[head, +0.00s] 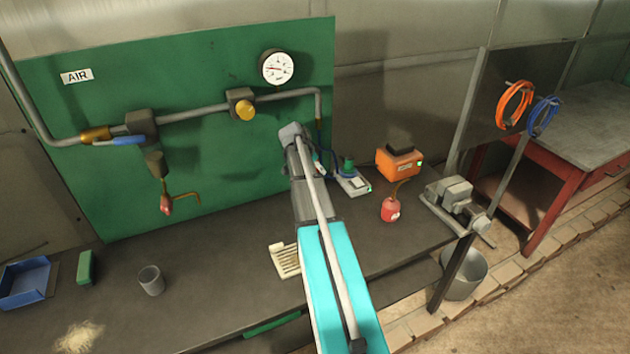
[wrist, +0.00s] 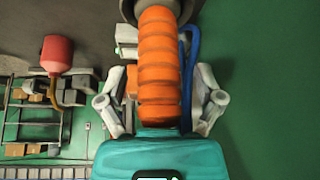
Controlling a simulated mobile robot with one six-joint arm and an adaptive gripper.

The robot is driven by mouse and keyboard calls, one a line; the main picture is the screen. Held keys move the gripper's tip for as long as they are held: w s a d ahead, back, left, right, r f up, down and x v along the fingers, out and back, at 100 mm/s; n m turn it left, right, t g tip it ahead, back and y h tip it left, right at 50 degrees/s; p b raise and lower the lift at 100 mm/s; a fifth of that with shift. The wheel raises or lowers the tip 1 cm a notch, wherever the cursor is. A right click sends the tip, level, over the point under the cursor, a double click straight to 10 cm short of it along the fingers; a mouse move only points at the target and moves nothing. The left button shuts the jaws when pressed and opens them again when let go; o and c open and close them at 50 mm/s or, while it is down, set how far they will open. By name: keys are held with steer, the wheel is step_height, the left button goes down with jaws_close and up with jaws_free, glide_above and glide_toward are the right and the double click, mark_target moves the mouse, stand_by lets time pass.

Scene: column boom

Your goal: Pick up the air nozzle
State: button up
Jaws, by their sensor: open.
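In the wrist view, an orange ribbed piece (wrist: 160,70) with a dark collar at its top stands upright in the middle. A blue hose (wrist: 188,75) runs along its right side. It may be the air nozzle or its hose, but I cannot tell for sure. My gripper (wrist: 166,78) is open, with one grey finger on each side of this piece; I cannot tell whether they touch it. In the head view, my arm hides most of the gripper in front of the green board.
Right of my arm on the bench are a white device (head: 352,184), an orange box (head: 398,165), a red can (head: 389,211) and a grey machine (head: 455,200). A pale slotted tray (head: 285,262) lies left of the arm. A cup (head: 151,281) stands farther left. Pipes cross the board above.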

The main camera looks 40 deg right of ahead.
stand_by(0.6)
jaws_close()
